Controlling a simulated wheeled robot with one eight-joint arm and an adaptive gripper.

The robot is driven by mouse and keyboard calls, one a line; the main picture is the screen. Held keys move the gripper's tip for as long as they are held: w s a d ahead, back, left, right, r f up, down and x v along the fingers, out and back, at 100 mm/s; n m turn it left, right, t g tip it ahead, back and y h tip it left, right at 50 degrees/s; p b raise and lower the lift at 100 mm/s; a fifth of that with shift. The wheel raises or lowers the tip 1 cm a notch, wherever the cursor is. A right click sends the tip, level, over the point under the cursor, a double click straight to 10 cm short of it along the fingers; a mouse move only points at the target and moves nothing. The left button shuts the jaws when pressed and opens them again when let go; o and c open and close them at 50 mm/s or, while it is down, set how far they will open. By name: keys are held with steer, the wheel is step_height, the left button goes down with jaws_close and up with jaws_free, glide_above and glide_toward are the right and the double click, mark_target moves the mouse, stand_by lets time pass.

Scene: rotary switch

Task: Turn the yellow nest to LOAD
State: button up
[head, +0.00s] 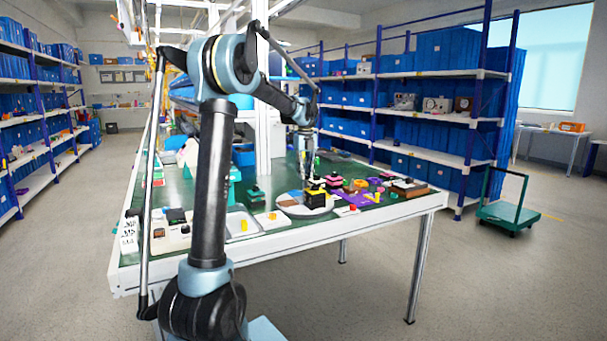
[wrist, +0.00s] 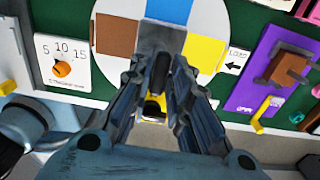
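A round white turntable (wrist: 206,16) carries a brown patch (wrist: 116,34), a blue patch (wrist: 168,9) and a yellow nest (wrist: 205,52). The yellow nest is on the right side, close to a white LOAD label (wrist: 236,60) whose arrow points left at the disc. In the head view the turntable (head: 288,203) lies on the bench with a black-and-yellow block (head: 316,197) on it. My gripper (wrist: 160,68) reaches over the disc, its fingers either side of a dark upright part. Whether they press on it cannot be told. The fingers hide part of the disc.
A white timer panel (wrist: 62,66) with an orange knob stands left of the disc. A purple plate (wrist: 262,82) with a brown block and a yellow lever is at the right. Several other fixtures crowd the green bench (head: 226,205).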

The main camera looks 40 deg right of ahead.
steer(key=shift+o, duration=0.5)
steer(key=shift+r, duration=0.15)
step_height(320, 180, up, 12)
stand_by(0.7)
